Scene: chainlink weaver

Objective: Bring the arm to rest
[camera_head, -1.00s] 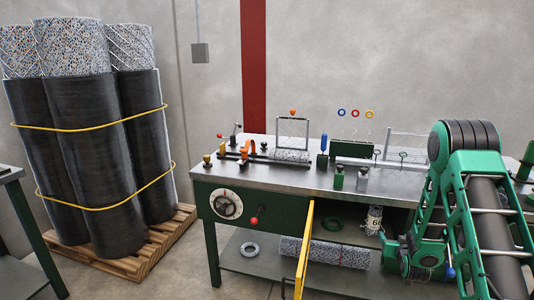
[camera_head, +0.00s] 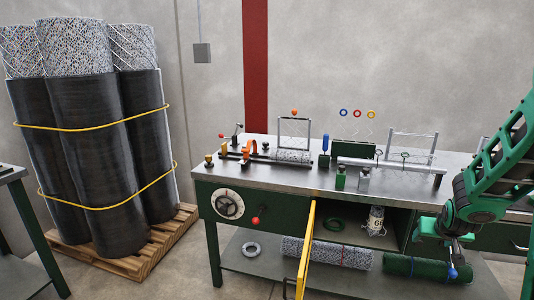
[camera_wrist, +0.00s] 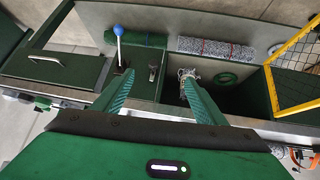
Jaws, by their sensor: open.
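My gripper shows in the wrist view (camera_wrist: 160,95), with its two green fingers well apart and nothing between them. In the head view my green arm comes in at the right edge, and my gripper (camera_head: 455,262) hangs low in front of the bench's right part. The fingertips are small and partly unclear there. In the wrist view a lever with a blue ball (camera_wrist: 118,30) stands just beyond the left finger; I cannot tell whether they touch.
Mesh rolls (camera_head: 325,252) lie on the lower shelf. Wrapped rolls (camera_head: 75,150) stand on a pallet at left.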

